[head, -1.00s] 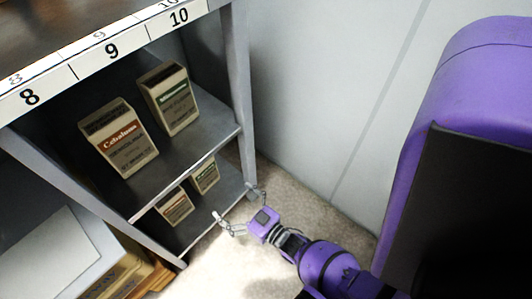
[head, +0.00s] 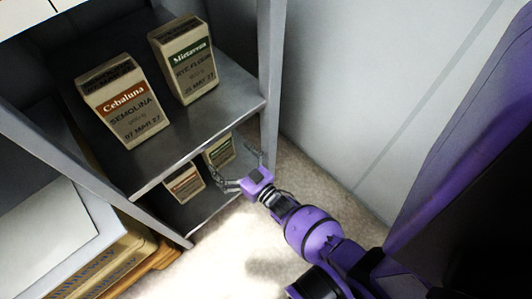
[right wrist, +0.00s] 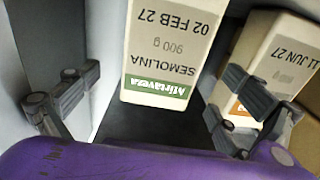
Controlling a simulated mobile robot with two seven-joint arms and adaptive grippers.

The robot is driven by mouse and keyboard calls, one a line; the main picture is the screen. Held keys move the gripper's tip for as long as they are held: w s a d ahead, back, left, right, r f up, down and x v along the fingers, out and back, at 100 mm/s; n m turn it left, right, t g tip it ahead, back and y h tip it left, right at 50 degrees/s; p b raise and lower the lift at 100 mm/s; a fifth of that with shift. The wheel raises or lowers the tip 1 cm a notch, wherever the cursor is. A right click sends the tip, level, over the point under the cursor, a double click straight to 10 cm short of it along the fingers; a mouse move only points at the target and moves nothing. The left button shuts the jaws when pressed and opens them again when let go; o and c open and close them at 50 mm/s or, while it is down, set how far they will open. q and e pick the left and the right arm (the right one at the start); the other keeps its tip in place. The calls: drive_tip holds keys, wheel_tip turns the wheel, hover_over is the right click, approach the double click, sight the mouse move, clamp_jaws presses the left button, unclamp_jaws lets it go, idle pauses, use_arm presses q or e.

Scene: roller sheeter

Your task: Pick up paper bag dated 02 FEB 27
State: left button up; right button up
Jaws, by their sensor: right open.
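The paper bag dated 02 FEB 27 (right wrist: 170,45) shows upside down in the right wrist view, with a green Mirtaveza label, "SEMOLINA" and "900 g". In the head view it is the green-labelled bag (head: 219,151) on the lower shelf (head: 205,210). My right gripper (head: 240,168) is open and empty at the front of that shelf. In the right wrist view its spread fingers (right wrist: 163,88) stand either side of the bag's line, with the bag ahead and apparently not touched. My left gripper is not in view.
An orange-labelled bag (right wrist: 268,65) dated JUN 27 stands beside it, close to one finger. On the upper shelf (head: 185,135) stand Cebaluna semolina (head: 122,103) and Mirtaveza rye flour (head: 185,62). A shelf post (head: 270,80) rises at the right.

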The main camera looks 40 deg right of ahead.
sight(222, 151)
drive_tip(key=w, duration=0.1)
drive_tip(key=w+b, duration=0.1)
drive_tip(key=w, duration=0.2)
drive_tip(key=shift+w+a+f+b, duration=0.1)
drive_tip(key=shift+a+f+b, duration=0.05)
drive_tip(key=shift+a+b, duration=0.15)
drive_tip(key=c, duration=1.9)
drive_tip(key=shift+r, duration=0.2)
drive_tip(key=shift+c, duration=0.9)
